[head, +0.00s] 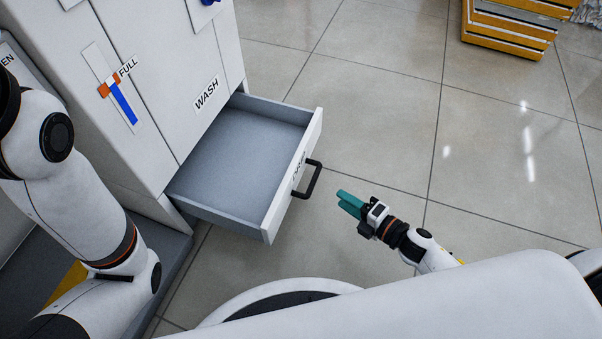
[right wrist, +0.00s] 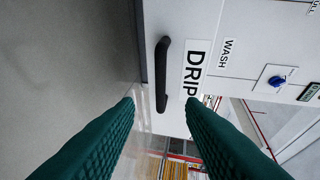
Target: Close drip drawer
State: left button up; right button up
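The drip drawer (head: 238,160) is pulled out of the white cabinet at its base, and its grey inside looks empty. Its front panel carries a black bar handle (head: 315,181) and a label that reads DRIP in the right wrist view (right wrist: 194,72). My right gripper (head: 340,201) has green fingers, parted and empty, just outside the drawer front near the handle, without visible contact. In the right wrist view the handle (right wrist: 162,72) lies ahead, in line with the gap between the fingertips (right wrist: 160,104). My left arm shows at the left, but its gripper is hidden.
The white cabinet (head: 150,90) with a WASH label and a FULL level gauge stands above and behind the drawer. A yellow stack (head: 508,28) stands far off at the top right. The tiled floor (head: 480,140) right of the drawer is clear.

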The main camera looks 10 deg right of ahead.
aim_at(314, 179)
jog(key=b+x, duration=0.4)
jog(key=x, duration=0.7)
jog(key=shift+w+a+b, duration=0.15)
jog(key=shift+w+b, duration=0.1)
jog(key=shift+b, duration=0.15)
grip_shut()
